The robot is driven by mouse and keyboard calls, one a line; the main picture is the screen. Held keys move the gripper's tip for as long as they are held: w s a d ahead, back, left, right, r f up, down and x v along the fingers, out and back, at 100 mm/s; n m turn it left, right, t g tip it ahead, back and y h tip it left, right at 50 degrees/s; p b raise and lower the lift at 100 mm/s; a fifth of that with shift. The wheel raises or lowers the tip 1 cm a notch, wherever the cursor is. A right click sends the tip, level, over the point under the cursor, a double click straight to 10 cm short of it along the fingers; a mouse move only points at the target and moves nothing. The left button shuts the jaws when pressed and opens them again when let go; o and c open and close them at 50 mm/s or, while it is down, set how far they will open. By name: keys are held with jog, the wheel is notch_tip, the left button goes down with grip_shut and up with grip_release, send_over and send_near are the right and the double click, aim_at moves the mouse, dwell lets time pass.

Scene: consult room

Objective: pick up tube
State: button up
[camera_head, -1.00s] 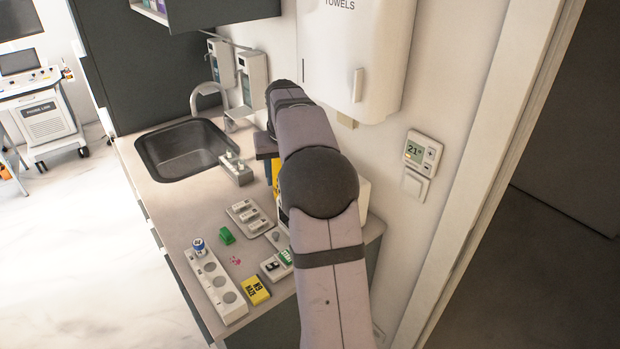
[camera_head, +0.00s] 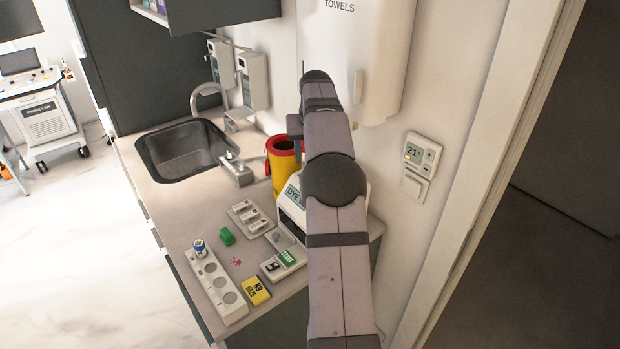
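A small tube (camera_head: 199,248) with a blue top and a pale band stands upright in the far hole of a white rack (camera_head: 233,309) on the counter. The other holes of the rack look empty. My arm rises from the bottom right and reaches over the counter's back right part, well to the right of the tube.
The counter (camera_head: 179,220) also holds a green block (camera_head: 227,236), a yellow box (camera_head: 255,291), a green-labelled START box (camera_head: 284,264), a white DYE device (camera_head: 291,205) and a yellow-red bin (camera_head: 282,162). A sink (camera_head: 184,150) lies behind; a towel dispenser (camera_head: 384,60) hangs on the wall.

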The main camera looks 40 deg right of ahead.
jog(key=shift+f+p, duration=0.35)
jog(key=shift+p+x, duration=1.1)
jog(key=shift+x, duration=1.15)
jog(key=shift+a, duration=0.15)
jog(key=shift+c, duration=0.3)
grip_shut()
jog(key=shift+r, duration=0.1)
jog(key=shift+r+b, duration=0.4)
jog(key=shift+r, duration=4.5)
